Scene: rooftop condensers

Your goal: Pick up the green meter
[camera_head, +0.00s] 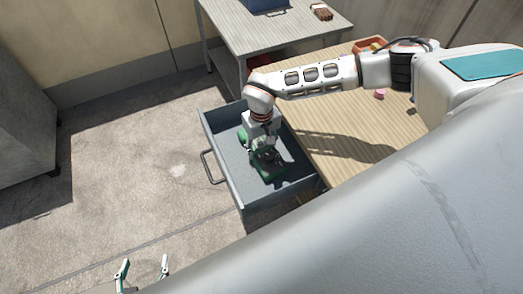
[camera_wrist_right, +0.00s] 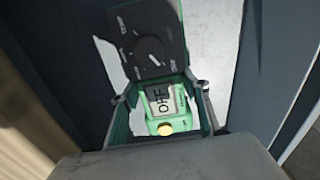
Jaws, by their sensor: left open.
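In the head view the green meter (camera_head: 268,160) is inside the open grey drawer (camera_head: 222,150), partly covered by my right gripper. My right gripper (camera_head: 262,150) points down at it in the drawer. In the right wrist view the fingers of my right gripper (camera_wrist_right: 163,88) lie on both sides of the meter. Whether they press on it is unclear. My left gripper (camera_head: 143,268) is open and empty at the bottom left, over the floor, away from the drawer.
The wooden workbench (camera_head: 345,135) is right of the drawer, with an orange bin (camera_head: 370,45) and a pink item (camera_head: 380,94) on it. A second table (camera_head: 285,30) stands behind, carrying a blue container (camera_head: 268,5). The concrete floor (camera_head: 130,170) left of the drawer is clear.

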